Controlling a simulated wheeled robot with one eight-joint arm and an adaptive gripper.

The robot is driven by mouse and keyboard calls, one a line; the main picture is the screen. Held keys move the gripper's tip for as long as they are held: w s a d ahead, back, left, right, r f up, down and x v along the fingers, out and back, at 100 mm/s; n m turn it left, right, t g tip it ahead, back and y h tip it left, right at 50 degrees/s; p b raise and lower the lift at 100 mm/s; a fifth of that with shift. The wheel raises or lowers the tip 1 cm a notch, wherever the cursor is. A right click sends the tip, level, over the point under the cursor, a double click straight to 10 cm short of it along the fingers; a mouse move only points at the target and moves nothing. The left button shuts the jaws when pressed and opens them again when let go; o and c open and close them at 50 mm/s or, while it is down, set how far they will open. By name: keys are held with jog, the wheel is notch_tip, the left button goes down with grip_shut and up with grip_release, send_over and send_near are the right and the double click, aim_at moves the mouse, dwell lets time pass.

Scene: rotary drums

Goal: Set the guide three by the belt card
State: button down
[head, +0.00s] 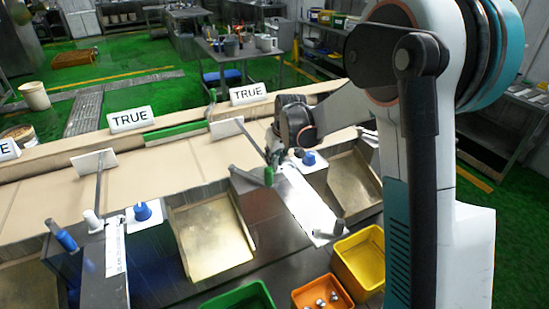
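A tan belt (150,188) runs across the picture. White cards along its far side read "TRUE" at the middle (129,119) and "TRUE" further right (248,94); a third card (8,149) at the left edge shows only an "E". Thin guide arms with pale plates reach over the belt, one at left (94,160) and one near the middle (226,128). Blue knobs stand on white plates at left (142,211) and right (308,158). My gripper (272,160) is over the near belt edge, close to a small green piece (268,176). Its fingers are too small to read, and contact is unclear.
Metal chutes (212,240) slope from the belt's near side. A green bin (240,298), an orange bin (321,294) with several metal pieces and a yellow bin (360,260) stand in front. My arm hides much of the right side.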

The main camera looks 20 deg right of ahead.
jog(key=s, duration=0.3)
jog(key=s+d, duration=0.1)
jog(key=s, duration=0.2)
jog(key=s+d, duration=0.1)
jog(key=s, duration=0.3)
jog(key=shift+w, duration=0.1)
jog(key=c, duration=1.4)
grip_release()
jog(key=shift+r, duration=0.15)
jog(key=v, duration=1.1)
jog(key=shift+s+r, duration=0.3)
jog(key=shift+r, duration=0.05)
